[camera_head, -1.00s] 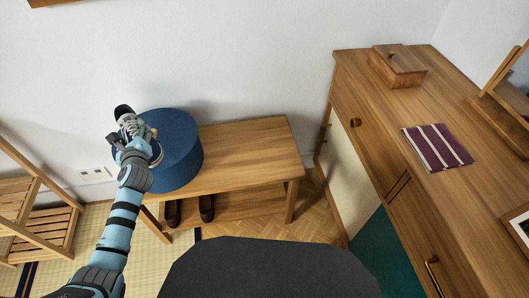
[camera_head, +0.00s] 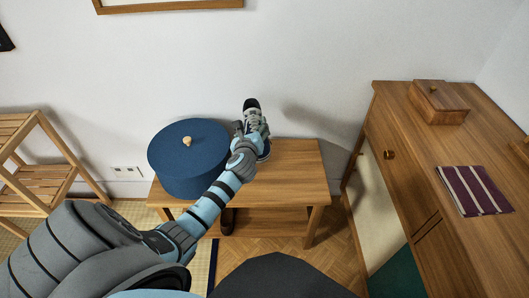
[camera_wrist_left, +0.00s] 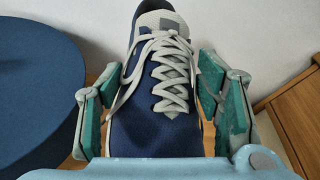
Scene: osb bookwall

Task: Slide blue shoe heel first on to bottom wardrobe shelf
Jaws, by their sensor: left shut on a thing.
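The blue shoe (camera_wrist_left: 155,80), with grey-white laces, is held between the pads of my left gripper (camera_wrist_left: 160,120) in the left wrist view. In the head view the shoe (camera_head: 254,118) is above the wooden bench, just right of the round blue box, its dark collar end up. My left gripper (camera_head: 246,145) is shut on it and hides its lower part. The wooden bench (camera_head: 290,175) has a low shelf, where a dark shoe (camera_head: 227,221) shows partly behind my arm. The wardrobe's shelves are not clearly in view. My right gripper is not in view.
The round blue lidded box (camera_head: 187,160) stands on the bench's left end. A wooden cabinet (camera_head: 400,150) on the right carries a small wooden box (camera_head: 438,104) and a striped purple cloth (camera_head: 474,191). A slatted rack (camera_head: 45,175) stands at left. The bench's right half is clear.

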